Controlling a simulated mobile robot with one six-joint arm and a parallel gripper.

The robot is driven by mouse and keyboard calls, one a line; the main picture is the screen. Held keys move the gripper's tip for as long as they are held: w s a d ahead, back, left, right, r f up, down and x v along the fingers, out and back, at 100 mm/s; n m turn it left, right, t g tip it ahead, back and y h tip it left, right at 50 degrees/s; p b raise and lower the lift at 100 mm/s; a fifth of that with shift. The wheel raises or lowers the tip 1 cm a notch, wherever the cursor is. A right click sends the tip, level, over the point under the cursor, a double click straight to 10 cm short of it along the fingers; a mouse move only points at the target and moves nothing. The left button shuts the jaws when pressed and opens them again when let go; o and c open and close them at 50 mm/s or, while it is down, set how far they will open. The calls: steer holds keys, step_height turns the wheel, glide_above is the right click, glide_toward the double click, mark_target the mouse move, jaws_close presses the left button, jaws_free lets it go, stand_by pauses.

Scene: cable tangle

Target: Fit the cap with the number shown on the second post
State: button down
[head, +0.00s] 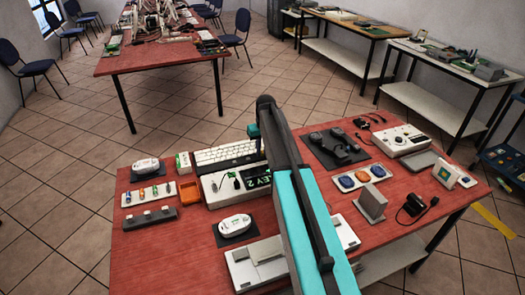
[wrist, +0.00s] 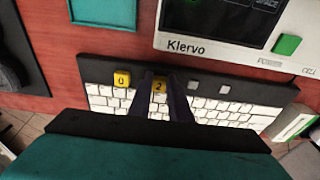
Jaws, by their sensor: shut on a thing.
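My gripper (wrist: 165,88) is shut on a yellow cap (wrist: 160,86) marked 2, above the white keyboard (wrist: 215,107). The cap sits at the second place in a row along the keyboard's edge; I cannot tell if it is seated on its post. A second yellow cap (wrist: 122,79), its mark like a 0, stands just left. Two bare grey posts (wrist: 195,87) (wrist: 224,89) are to the right. In the head view the keyboard (head: 225,154) lies behind a device whose dark screen (head: 257,177) shows green characters ending in 2. My arm hides the caps there.
The Klervo device (wrist: 180,38) stands close beside the keyboard. A white box with green (wrist: 297,122) is at the keyboard's right end in the wrist view. An orange tray (head: 189,191), a board of coloured parts (head: 150,192) and a black mat (head: 337,150) crowd the red table.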

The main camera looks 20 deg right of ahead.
steer(key=shift+f, duration=0.25)
stand_by(0.3)
steer(key=c, duration=1.6)
jaws_free()
steer(key=shift+o, duration=0.2)
steer(key=shift+r, duration=0.15)
steer(key=shift+r+p, duration=1.25)
steer(key=shift+r, duration=1.15)
steer(key=shift+s+f, duration=0.1)
